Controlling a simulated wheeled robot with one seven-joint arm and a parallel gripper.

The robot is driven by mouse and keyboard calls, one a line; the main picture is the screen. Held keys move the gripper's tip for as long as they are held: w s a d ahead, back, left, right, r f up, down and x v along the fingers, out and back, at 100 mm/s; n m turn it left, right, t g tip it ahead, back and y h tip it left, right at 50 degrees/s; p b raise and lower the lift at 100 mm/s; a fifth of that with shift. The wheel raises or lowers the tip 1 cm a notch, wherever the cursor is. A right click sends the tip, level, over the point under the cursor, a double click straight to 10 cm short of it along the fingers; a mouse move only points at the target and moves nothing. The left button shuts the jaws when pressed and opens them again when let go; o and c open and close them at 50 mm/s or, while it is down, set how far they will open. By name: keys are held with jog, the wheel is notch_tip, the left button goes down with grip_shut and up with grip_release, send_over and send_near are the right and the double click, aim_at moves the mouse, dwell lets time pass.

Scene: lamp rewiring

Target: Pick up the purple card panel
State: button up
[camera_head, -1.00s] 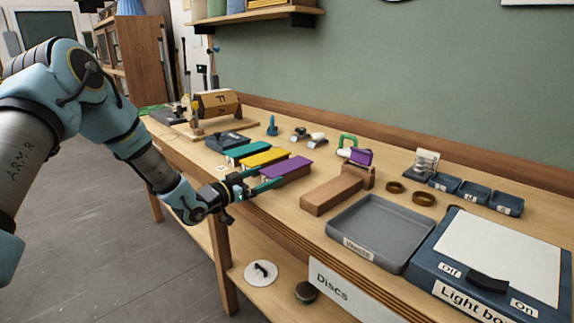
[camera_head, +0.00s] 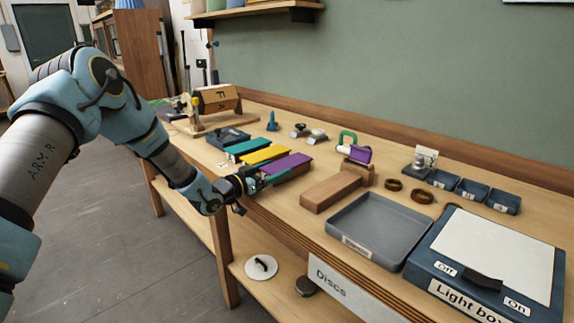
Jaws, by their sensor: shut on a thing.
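The purple card panel (camera_head: 288,164) is a flat strip at the near right end of a row of coloured panels on the bench. My gripper (camera_head: 276,179) reaches in from the left at the bench's front edge. Its fingers are shut on the purple panel at its near end. The panel looks about level, close above its wooden support; whether it touches the support cannot be told. The exact contact at the fingertips is too small to see.
The yellow panel (camera_head: 266,154) and teal panel (camera_head: 247,146) lie close beyond the purple one. A wooden block (camera_head: 330,192), a grey tray (camera_head: 378,228) and a light box (camera_head: 495,262) stand to the right. A smaller purple piece (camera_head: 360,154) stands behind the block.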

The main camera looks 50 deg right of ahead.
jog(key=shift+c, duration=1.4)
